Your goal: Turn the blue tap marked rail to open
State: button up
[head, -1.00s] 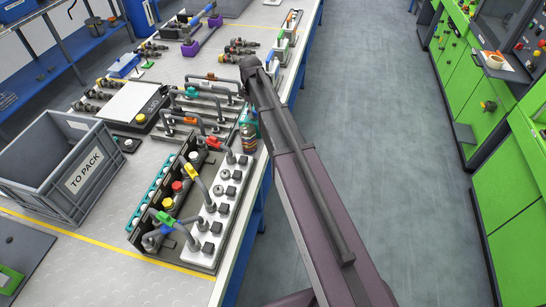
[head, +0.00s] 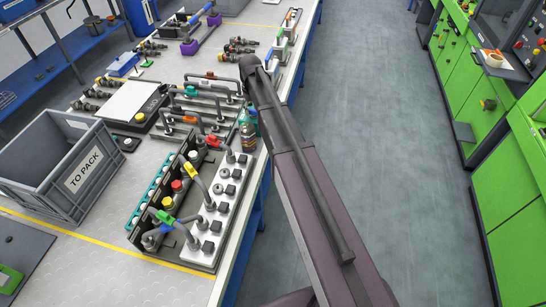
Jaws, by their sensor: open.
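A block of taps and grey hoses (head: 207,228) stands on the near part of the bench, with a white face and round fittings. A small blue piece (head: 166,228) shows at its near left end, just below a green tap handle (head: 163,216). I cannot read any "rail" marking or tell how the blue piece is turned. A yellow tap (head: 190,169) and a red tap (head: 212,141) sit further along. My arm reaches up from the lower right to the bench's right edge.
A grey "TO PACK" crate (head: 50,172) stands left of the taps. A second rack of hoses (head: 205,112) with teal and orange handles is behind them. A spray can (head: 248,137) stands by the right edge. The aisle floor (head: 385,170) is clear.

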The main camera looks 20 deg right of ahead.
aim_at(253, 110)
jog(key=m, duration=0.3)
jog(key=shift+m, duration=0.4)
jog(key=m, duration=0.4)
notch_tip(253, 110, up, 14)
jog(key=p, duration=1.4)
jog(key=s+f+n+b, duration=0.2)
jog(key=s+f+b, duration=0.4)
jog(key=s, duration=0.7)
jog(key=s+f+n+b, duration=0.3)
jog(key=s+f+b, duration=0.3)
jog(key=s, duration=0.7)
jog(key=shift+d+f, duration=0.1)
